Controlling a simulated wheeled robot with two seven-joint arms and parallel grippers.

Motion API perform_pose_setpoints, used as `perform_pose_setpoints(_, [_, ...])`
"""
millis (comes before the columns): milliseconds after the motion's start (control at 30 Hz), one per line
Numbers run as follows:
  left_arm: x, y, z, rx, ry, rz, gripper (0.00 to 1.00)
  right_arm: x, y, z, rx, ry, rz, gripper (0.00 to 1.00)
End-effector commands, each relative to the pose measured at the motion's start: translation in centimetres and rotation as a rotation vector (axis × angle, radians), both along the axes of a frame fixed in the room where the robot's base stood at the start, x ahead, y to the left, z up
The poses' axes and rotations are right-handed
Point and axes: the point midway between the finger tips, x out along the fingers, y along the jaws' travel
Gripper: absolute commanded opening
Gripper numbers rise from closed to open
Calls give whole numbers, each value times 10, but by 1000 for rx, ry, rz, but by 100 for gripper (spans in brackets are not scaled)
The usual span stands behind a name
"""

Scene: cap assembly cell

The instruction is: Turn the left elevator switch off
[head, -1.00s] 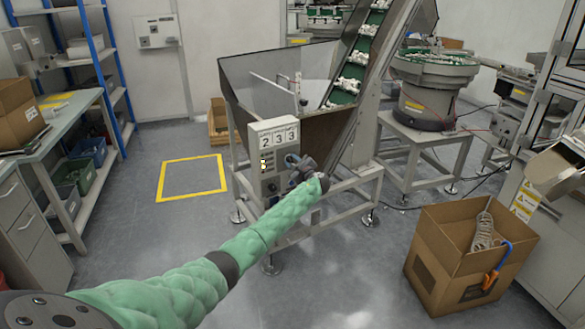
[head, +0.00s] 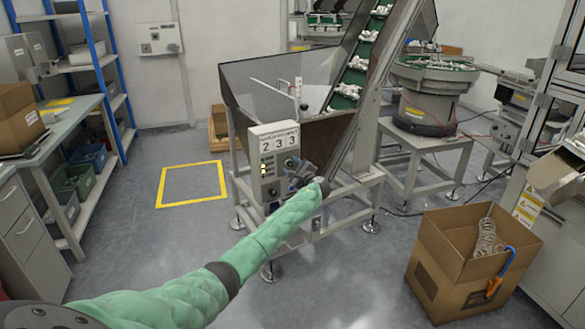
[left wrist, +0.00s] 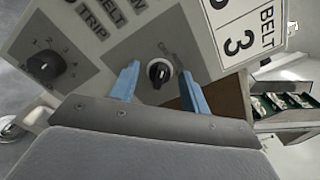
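The control box (head: 275,138) with the 2 3 3 display is on the front of the hopper frame. My left gripper (head: 300,176) is at the lower right of its face in the head view. In the left wrist view, a black rotary switch (left wrist: 159,73) with a pale ring sits between the two blue fingers of my left gripper (left wrist: 160,78). The fingers are open, one on each side, with gaps to the knob. I cannot read a label that names it the elevator switch. A second black knob (left wrist: 45,67) with a number scale is at left. My right gripper is not in view.
The hopper (head: 245,90) and inclined conveyor (head: 352,85) rise behind the box. A cardboard box (head: 440,275) stands on the floor at right. A shelf and workbench (head: 60,135) are at left. The floor inside the yellow square (head: 190,183) is clear.

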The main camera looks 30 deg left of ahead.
Motion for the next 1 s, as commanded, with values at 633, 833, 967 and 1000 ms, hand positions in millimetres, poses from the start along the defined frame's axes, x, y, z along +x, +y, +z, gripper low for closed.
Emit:
perform_pose_setpoints(633, [-19, -39, -2, 1, 0, -2, 48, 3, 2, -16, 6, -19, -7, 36])
perform_pose_setpoints(833, [-30, -62, -1, 0, -1, -1, 48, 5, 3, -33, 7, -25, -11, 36])
perform_pose_setpoints(967, [-34, -68, -1, 0, 1, 0, 48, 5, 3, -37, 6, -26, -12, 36])
perform_pose_setpoints(1000, [-35, -69, -1, 0, 1, 0, 48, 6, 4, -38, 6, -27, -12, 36])
